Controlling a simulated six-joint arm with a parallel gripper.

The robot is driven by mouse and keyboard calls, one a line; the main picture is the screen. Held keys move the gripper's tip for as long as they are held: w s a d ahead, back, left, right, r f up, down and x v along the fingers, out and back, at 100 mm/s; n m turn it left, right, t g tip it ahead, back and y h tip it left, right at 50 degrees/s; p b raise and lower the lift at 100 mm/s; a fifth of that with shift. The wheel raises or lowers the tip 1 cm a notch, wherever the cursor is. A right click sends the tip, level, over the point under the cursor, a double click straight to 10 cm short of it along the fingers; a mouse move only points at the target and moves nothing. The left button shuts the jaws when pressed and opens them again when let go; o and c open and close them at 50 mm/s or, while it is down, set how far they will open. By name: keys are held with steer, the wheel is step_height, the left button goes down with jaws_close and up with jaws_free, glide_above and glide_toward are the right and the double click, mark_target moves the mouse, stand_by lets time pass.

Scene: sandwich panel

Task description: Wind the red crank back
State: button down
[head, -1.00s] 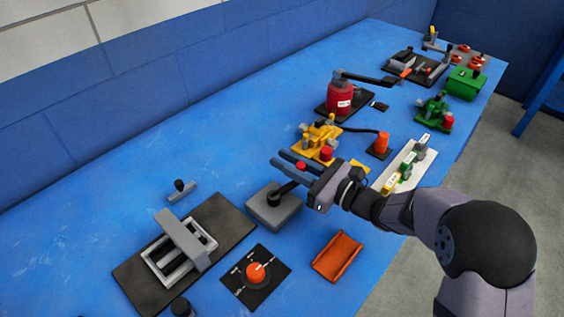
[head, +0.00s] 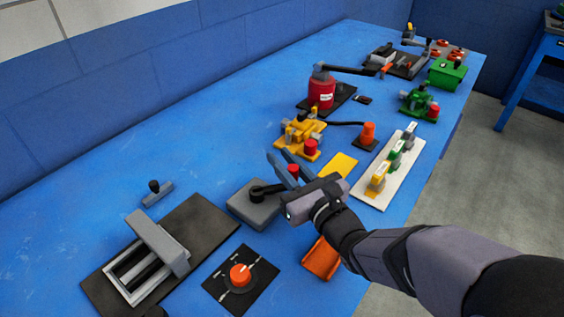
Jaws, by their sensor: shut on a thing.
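The crank is a grey box (head: 248,207) on the blue bench, with a black arm (head: 270,188) on top and a red knob (head: 293,169) at the arm's outer end. The arm points right and slightly up in the picture. My gripper (head: 279,156) reaches in from the right, its two fingers on either side of the red knob and shut on it. The gripper body hides part of the knob's lower end and the box's right side.
A black dial plate with an orange knob (head: 240,273) lies in front. An orange tray (head: 320,260) is partly under my arm. A yellow valve block (head: 300,133), a yellow pad (head: 339,165) and a white switch strip (head: 376,195) stand beyond. Bench at left back is clear.

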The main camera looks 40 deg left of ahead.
mark_target(296, 176)
steer(key=c, duration=1.6)
jaws_free()
steer(key=shift+b+v, duration=0.3)
steer(key=shift+v, duration=3.4)
